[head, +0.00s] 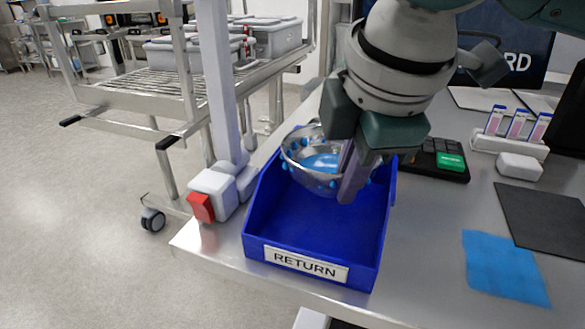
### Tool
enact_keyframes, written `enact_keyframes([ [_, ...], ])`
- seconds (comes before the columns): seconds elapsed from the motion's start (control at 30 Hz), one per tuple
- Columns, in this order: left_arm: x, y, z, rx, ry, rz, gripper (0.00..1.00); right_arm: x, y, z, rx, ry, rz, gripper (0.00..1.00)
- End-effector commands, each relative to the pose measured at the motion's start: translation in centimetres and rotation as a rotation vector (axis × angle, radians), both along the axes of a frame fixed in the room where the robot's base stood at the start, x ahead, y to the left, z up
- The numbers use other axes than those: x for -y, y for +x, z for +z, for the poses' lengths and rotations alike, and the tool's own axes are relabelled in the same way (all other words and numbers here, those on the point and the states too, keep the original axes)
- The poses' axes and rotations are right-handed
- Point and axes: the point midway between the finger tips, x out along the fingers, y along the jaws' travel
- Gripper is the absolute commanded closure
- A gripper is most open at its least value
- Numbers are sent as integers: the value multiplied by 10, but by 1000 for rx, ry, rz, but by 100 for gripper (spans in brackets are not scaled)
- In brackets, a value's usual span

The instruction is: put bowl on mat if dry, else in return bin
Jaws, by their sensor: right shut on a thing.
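A shiny metal bowl (308,160) shows in the head view, with blue inside it and blue drops on its rim and outer wall. My right gripper (352,180) is shut on the bowl's right side, and its fingers hide part of the rim. The bowl is over the back part of the blue return bin (315,230), labelled RETURN; I cannot tell if it touches the bin. A dark flat mat (545,218) lies on the table at the right. My left gripper is not in view.
A blue cloth (503,267) lies at the table's front right. A black device with a green button (450,162), a white rack (508,145) and a small white block (519,166) stand behind. A grey post (215,80) and a metal cart (190,85) are left of the bin.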

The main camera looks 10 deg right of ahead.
Motion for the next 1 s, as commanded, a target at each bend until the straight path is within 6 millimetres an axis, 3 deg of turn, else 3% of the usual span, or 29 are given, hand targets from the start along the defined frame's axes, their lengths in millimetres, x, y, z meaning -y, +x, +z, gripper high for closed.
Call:
enact_keyframes([
  [0.43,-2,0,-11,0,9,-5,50,0,0,-57,0,0,-1,100],
  [0.83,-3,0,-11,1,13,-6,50,0,0,-62,2,1,0,100],
  [0.87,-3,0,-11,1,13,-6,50,0,0,-63,1,1,0,90],
  [1.0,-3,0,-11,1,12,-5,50,0,0,-62,1,1,0,75],
])
